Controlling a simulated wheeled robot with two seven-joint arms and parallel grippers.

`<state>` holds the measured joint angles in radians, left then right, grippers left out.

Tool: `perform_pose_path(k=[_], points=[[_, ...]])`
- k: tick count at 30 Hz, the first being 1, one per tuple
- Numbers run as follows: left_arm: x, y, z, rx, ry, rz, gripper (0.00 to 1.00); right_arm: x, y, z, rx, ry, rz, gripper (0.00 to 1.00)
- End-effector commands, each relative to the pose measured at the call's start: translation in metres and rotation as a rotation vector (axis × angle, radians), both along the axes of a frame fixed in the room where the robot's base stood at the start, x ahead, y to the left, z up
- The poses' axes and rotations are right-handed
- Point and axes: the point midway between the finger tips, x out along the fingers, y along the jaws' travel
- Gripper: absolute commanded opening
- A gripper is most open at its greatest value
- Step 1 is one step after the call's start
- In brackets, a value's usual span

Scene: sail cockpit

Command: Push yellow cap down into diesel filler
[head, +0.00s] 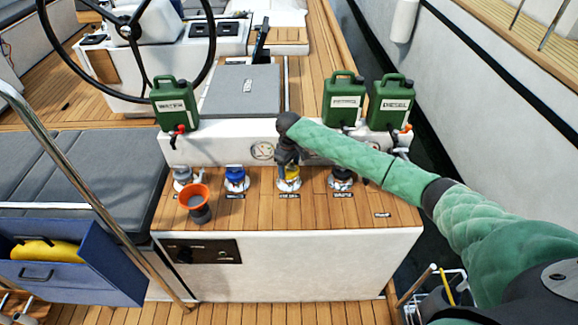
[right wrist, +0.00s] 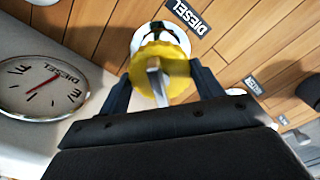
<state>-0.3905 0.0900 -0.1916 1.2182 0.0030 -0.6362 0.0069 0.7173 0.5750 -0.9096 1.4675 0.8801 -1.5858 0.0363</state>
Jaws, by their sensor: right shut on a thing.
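The yellow cap (head: 292,184) is at the diesel filler (head: 287,188) on the wooden counter, below my right gripper (head: 289,168). In the right wrist view the round yellow cap (right wrist: 152,58), with a grey bar across its middle, sits between the two dark fingers of my right gripper (right wrist: 155,82), which is shut on it. The pale rim of the diesel filler (right wrist: 172,32) shows behind the cap, beside a black DIESEL label (right wrist: 188,14). I cannot tell whether the cap is seated in the filler or just over it. My left gripper is not in view.
A blue-capped filler (head: 236,180) is left of the diesel filler, a black-capped one (head: 341,180) right. An orange funnel (head: 195,194) stands further left. Green cans labelled WATER (head: 173,107), PETROL (head: 343,101) and DIESEL (head: 391,105) stand on the ledge behind. The counter's front is clear.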

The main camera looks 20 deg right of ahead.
Motion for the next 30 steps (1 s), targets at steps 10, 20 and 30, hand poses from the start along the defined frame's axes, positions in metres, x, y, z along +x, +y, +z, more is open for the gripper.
perform_pose_path(k=[10, 20, 30], points=[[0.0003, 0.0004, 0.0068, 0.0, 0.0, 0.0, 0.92, -0.0002, 0.0001, 0.0004, 0.0, 0.0, 0.0, 0.39], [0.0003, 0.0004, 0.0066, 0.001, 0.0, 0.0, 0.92, 0.0, 0.0003, 0.0004, 0.0, 0.0, 0.0, 0.39], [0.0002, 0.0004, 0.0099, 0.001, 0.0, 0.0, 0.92, 0.0001, 0.0003, 0.0014, 0.0, 0.0, 0.0, 0.39]])
